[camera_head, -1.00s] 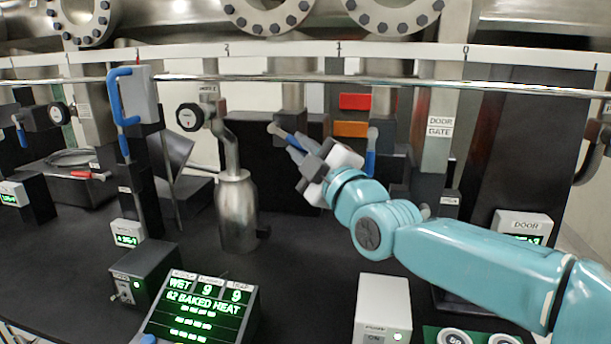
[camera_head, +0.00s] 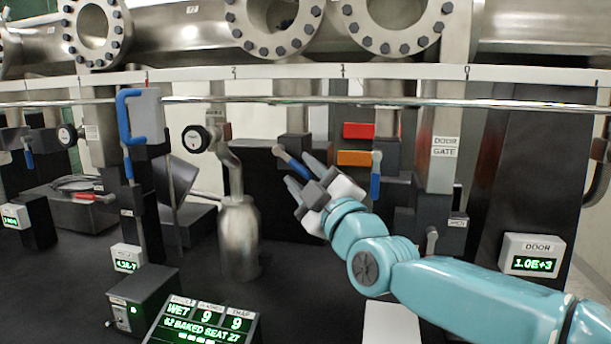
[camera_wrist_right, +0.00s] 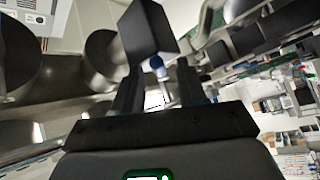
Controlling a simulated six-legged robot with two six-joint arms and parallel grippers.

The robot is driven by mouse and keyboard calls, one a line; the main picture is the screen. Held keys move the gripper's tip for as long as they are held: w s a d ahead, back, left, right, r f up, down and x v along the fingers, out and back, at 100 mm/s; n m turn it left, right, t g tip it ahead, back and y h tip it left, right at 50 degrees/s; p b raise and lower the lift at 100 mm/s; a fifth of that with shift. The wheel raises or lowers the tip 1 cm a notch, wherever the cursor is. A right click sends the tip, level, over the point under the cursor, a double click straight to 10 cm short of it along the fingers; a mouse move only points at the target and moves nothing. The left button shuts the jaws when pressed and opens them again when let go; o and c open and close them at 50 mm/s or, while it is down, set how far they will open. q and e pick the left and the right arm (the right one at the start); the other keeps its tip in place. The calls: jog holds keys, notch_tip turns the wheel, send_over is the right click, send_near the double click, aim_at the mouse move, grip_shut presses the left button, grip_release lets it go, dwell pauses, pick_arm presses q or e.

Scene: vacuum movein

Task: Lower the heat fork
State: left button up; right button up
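No readable label marks the heat fork, so I cannot tell which part it is. A short blue lever (camera_head: 288,160) slants down from a dark block on the column at centre. My right gripper (camera_head: 303,177) is at this lever, its two grey fingers apart, with the lever's lower end between or just in front of them. In the right wrist view, a blue tip (camera_wrist_right: 157,64) shows beyond the gap between the dark fingers (camera_wrist_right: 158,92), below a black block (camera_wrist_right: 148,30). Contact cannot be told. My left gripper is not in view.
A blue U-shaped handle (camera_head: 130,117) stands at left. Another blue lever (camera_head: 376,176) hangs right of my gripper, below red (camera_head: 359,131) and orange (camera_head: 354,158) blocks. A steel bottle (camera_head: 239,238) stands left. A rail (camera_head: 420,101) crosses above.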

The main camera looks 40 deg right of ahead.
jog(key=shift+w+d, duration=0.1)
jog(key=b+v, duration=0.2)
jog(key=v, duration=1.4)
jog(key=shift+f, duration=0.1)
